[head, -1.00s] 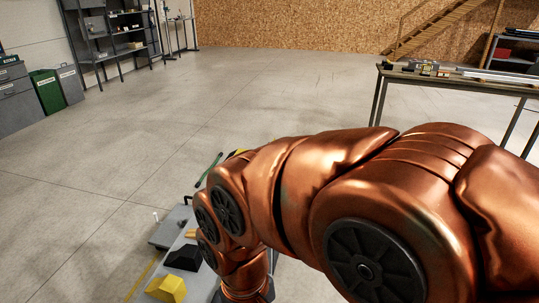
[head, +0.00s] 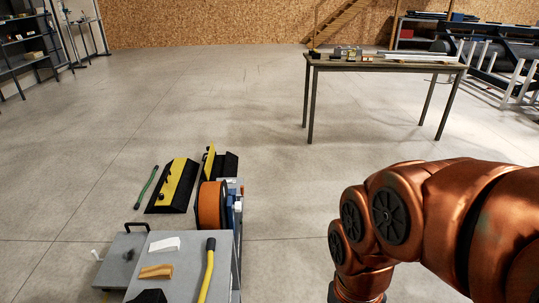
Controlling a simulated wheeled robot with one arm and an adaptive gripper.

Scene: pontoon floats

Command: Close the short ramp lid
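Two black cable ramps with yellow lids lie on the floor left of centre in the head view. The longer ramp (head: 158,202) has its yellow lid (head: 178,183) lying along its top. The shorter ramp (head: 229,167) is behind and to the right. Its yellow lid (head: 208,161) looks tipped up on edge, at the ramp's left side; an orange reel hides part of this ramp. My copper arm comes in from the right and bends down at the bottom edge, well right of both ramps. My gripper's fingers are below the frame.
An orange reel (head: 211,207) stands just in front of the short ramp. A grey bench (head: 190,272) with a yellow-handled tool (head: 208,268) and wedges is at lower left. A green rod (head: 146,187) lies left of the ramps. A work table (head: 385,66) stands behind; the floor between is clear.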

